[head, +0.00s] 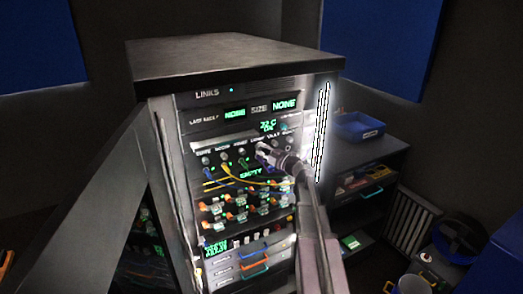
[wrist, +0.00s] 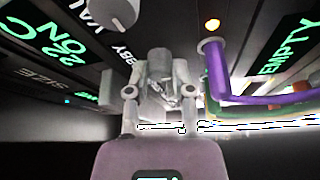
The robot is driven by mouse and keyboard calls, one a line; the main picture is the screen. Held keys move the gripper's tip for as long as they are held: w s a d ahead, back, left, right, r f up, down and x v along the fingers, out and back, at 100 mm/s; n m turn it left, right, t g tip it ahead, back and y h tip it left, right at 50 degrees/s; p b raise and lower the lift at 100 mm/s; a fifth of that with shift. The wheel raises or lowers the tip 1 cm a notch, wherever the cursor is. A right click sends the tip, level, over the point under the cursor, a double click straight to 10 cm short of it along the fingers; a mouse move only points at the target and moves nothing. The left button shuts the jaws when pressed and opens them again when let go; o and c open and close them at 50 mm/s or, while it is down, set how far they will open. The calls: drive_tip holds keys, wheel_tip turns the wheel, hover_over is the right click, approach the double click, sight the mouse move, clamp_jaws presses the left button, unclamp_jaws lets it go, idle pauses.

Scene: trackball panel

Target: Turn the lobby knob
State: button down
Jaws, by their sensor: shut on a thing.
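The lobby knob sits in the row of small knobs on the rack's front panel, and my gripper (head: 268,155) covers it in the head view. In the wrist view, my gripper (wrist: 160,88) reaches up to the panel beside the partly covered label ending in "BBY" (wrist: 123,64). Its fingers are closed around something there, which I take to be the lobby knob. The knob itself is mostly hidden, so its angle cannot be told. A neighbouring grey knob (wrist: 115,12) by the "VAU" label is clear of the fingers.
The rack (head: 236,55) has a green "EMPTY" display (wrist: 292,48) near the knobs. A purple cable (wrist: 218,78) plugs in close beside my gripper, and a yellow cable (head: 232,179) hangs below the knobs. A blue bin (head: 360,127) stands at the right.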

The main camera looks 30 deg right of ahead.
drive_tip(key=shift+c, duration=2.4)
unclamp_jaws()
drive_tip(key=shift+f+m+b, duration=0.1)
drive_tip(key=shift+m+b, duration=0.25)
drive_tip(key=shift+m, duration=0.05)
